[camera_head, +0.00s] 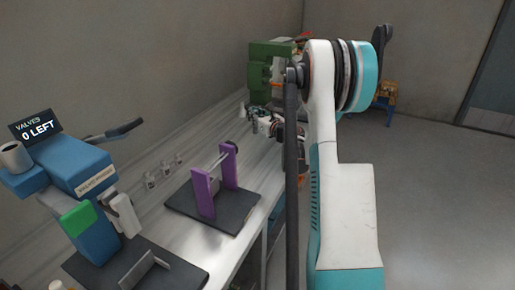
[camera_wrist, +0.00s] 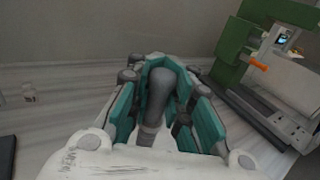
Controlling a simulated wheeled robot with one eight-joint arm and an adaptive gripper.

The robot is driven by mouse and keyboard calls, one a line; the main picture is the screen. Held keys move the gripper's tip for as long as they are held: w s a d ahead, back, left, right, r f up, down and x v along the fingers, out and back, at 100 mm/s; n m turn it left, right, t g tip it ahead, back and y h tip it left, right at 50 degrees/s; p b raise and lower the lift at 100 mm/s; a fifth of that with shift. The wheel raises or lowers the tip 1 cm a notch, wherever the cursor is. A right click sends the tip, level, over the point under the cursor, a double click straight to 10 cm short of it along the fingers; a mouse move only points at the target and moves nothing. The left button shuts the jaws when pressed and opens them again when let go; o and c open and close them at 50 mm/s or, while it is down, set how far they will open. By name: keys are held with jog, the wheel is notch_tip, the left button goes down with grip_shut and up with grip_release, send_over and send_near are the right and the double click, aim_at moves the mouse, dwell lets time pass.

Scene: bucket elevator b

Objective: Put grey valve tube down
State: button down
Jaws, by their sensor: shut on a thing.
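The grey valve tube (camera_wrist: 157,95) shows in the wrist view, with a rounded, wider end, held lengthwise between the teal fingers. My gripper (camera_wrist: 160,82) is shut on it, above the pale bench top. In the head view my gripper (camera_head: 262,118) is at the far part of the bench, in front of the green machine, and partly hidden by my arm. I cannot make out the tube clearly there. I cannot tell how far the tube is above the bench.
The green machine (camera_head: 262,70) also stands at right in the wrist view (camera_wrist: 236,45). A purple stand (camera_head: 205,190) on a dark plate is mid-bench. A blue press (camera_head: 80,165) with a screen reading "0 LEFT" is at left.

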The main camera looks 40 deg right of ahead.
notch_tip(320, 180, down, 14)
jog(key=b, duration=0.5)
jog(key=shift+f, duration=0.25)
jog(key=shift+r, duration=0.1)
jog(key=c, duration=1.4)
grip_release()
